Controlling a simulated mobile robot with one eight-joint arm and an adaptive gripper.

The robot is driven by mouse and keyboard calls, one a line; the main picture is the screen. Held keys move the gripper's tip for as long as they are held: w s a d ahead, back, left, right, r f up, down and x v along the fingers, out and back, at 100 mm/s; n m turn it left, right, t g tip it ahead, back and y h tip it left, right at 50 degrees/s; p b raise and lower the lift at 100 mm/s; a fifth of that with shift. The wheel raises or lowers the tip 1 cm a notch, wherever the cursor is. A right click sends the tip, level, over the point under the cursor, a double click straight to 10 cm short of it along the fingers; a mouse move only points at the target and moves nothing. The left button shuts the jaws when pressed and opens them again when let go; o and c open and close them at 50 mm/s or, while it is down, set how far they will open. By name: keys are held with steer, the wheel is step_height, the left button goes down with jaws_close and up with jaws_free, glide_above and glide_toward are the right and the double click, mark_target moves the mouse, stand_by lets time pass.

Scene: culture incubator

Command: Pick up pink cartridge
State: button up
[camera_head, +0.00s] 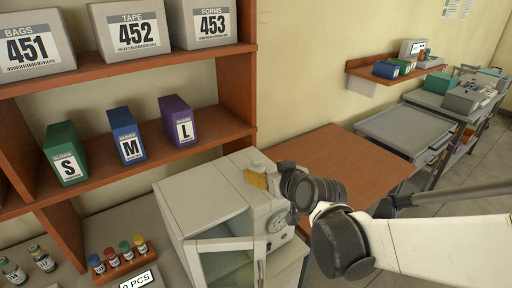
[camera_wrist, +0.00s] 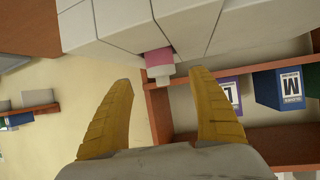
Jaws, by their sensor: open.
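My gripper (camera_head: 256,180) is over the incubator's top right edge. In the wrist view its yellow fingers (camera_wrist: 161,77) are spread wide, with the cartridge beyond and between the tips, apart from both.
A wooden shelf (camera_head: 200,150) with green, blue and purple boxes stands left of the incubator. A rack of small capped vials (camera_head: 118,262) sits in front of it. The brown tabletop (camera_head: 335,165) to the right is clear. A grey cart (camera_head: 405,130) stands further right.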

mark_target(259, 168)
steer(key=b+x, duration=0.1)
steer(key=x, duration=0.5)
steer(key=shift+a+b, duration=0.1)
steer(key=shift+b, duration=0.25)
steer(key=c, duration=1.3)
